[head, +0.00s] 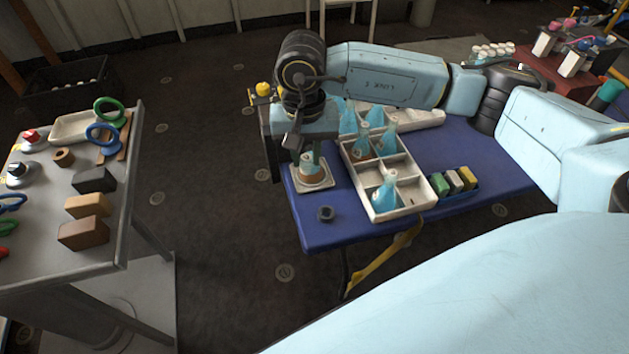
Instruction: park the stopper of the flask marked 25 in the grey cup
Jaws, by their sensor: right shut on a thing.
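A flask (310,168) with a pale label stands upright on a small white square stand at the left end of the blue table. I cannot read its number. My right gripper (304,146) points down over this flask and is shut at its top, where the stopper sits. The fingers hide the stopper and the neck, so I cannot see whether the stopper is clear of the neck. My left gripper is not in view.
A white divided crate (408,207) with several blue flasks stands right of the stand. Right of it, a small tray holds coloured blocks (453,181). A grey bench (125,215) with blocks and rings stands at left.

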